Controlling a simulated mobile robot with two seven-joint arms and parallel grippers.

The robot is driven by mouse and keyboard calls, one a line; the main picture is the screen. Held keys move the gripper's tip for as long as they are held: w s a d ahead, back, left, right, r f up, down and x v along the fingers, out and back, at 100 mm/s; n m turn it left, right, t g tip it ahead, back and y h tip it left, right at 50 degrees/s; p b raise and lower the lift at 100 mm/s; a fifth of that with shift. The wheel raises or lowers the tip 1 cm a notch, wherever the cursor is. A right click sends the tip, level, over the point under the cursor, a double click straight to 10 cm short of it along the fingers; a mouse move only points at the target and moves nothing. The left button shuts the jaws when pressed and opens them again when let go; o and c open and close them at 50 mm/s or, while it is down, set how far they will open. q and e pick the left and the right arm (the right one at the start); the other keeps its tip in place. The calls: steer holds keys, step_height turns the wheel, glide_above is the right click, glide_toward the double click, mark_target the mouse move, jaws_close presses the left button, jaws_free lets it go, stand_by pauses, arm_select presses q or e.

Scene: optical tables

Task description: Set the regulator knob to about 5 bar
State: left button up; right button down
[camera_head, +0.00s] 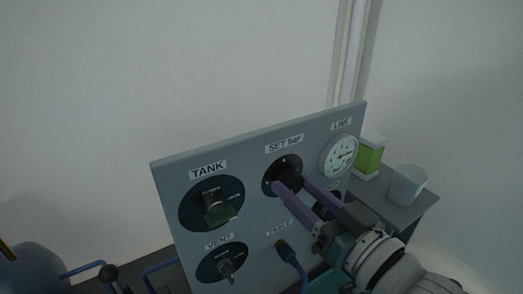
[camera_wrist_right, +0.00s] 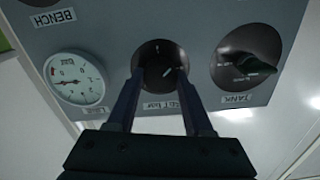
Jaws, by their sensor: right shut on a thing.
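The regulator knob (camera_head: 291,176) is a black knob on a dark round plate under the "SET bar" label (camera_head: 284,144) on a grey upright panel. My right gripper (camera_head: 292,184) is shut on this knob, one purple finger on each side. The wrist view, which shows the panel upside down, has the fingers (camera_wrist_right: 160,88) either side of the knob (camera_wrist_right: 158,67), with a pale pointer mark on it. My left gripper does not show.
The TANK valve (camera_head: 216,209) is left of the knob, with the VENT valve (camera_head: 226,267) below it. A green-and-white box (camera_head: 368,158) and a grey cup (camera_head: 407,185) stand on a surface behind the panel's right side. Blue handles (camera_head: 85,268) show at lower left.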

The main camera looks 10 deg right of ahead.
steer(key=shift+r, duration=0.1)
steer(key=shift+c, duration=1.4)
jaws_free()
steer(key=p+v, duration=0.4)
steer(key=v, duration=0.6)
